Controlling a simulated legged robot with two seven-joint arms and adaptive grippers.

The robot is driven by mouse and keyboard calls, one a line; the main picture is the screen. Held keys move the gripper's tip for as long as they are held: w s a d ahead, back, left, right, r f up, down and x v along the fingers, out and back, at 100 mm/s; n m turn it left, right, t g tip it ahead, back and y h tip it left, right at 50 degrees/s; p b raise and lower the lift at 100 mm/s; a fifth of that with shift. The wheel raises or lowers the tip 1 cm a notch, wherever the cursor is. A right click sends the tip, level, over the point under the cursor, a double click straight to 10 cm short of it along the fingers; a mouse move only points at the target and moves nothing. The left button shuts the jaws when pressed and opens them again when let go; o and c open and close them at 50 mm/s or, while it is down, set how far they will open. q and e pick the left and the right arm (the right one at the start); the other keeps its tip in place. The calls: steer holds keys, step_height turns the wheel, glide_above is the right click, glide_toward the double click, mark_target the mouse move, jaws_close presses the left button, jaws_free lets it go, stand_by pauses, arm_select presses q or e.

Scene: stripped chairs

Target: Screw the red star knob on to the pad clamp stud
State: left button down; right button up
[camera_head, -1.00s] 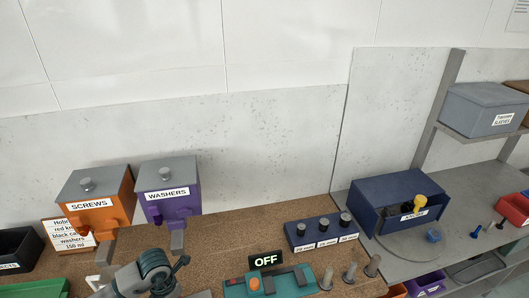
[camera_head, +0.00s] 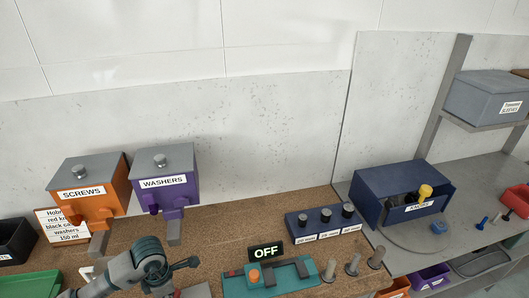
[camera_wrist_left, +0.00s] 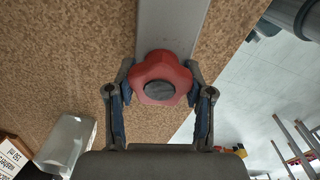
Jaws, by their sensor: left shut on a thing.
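The red star knob (camera_wrist_left: 147,72) shows in the left wrist view, lobed, with a dark round centre. My left gripper (camera_wrist_left: 161,80) is shut on it, one finger on each side. A flat grey metal bar (camera_wrist_left: 172,25) lies behind the knob and runs to the top of the view. The pad clamp stud cannot be made out; the knob may hide it, and I cannot tell whether they touch. In the head view my left arm comes in at the bottom left, its hand and the knob not clearly visible. My right gripper is not in view.
Orange screws (camera_head: 82,192) and purple washers (camera_head: 164,182) dispensers stand at the back left. A teal device marked OFF (camera_head: 262,285) sits at the front, with several upright grey pegs (camera_head: 352,264) beside it. An open blue box (camera_head: 385,190) stands right.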

arm_select(q)
steer(key=m+b, duration=0.2)
steer(key=m, duration=0.1)
steer(key=shift+w+f+m, duration=0.1)
steer(key=shift+f+m, duration=0.1)
steer(key=shift+m, duration=0.1)
steer(key=shift+r+m, duration=0.15)
steer(key=shift+m, duration=0.25)
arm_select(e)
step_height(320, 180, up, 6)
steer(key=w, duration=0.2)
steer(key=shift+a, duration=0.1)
arm_select(q)
steer(key=m+b, duration=0.2)
steer(key=m, duration=0.1)
steer(key=m+b, duration=0.2)
steer(key=m, duration=0.1)
steer(key=m+b, duration=0.1)
steer(key=m, duration=0.1)
steer(key=shift+w+d+f+m+b, duration=0.15)
steer(key=shift+w+f+m+b, duration=0.1)
steer(key=shift+f+m+b, duration=0.15)
steer(key=shift+d+r+m, duration=0.1)
steer(key=shift+r+m, duration=0.15)
steer(key=shift+m, duration=0.95)
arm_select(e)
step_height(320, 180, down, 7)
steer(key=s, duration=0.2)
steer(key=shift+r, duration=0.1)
